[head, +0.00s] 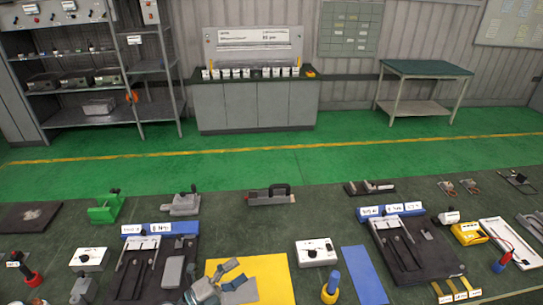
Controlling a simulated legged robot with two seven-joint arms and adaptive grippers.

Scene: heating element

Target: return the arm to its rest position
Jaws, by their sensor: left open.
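My left gripper (236,275) is at the bottom middle of the head view, above a yellow mat (276,272). Its fingers are apart and point up and to the right. I see nothing held between them. The mat partly shows behind the gripper, and my arm runs off the bottom edge. My right gripper is out of view.
A dark fixture board with a blue strip (185,228) lies left of the gripper. A white box with a black knob (316,252) and a blue mat (363,275) lie to the right. A red-and-black tool (503,261) stands far right. Open bench surface lies behind the mat.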

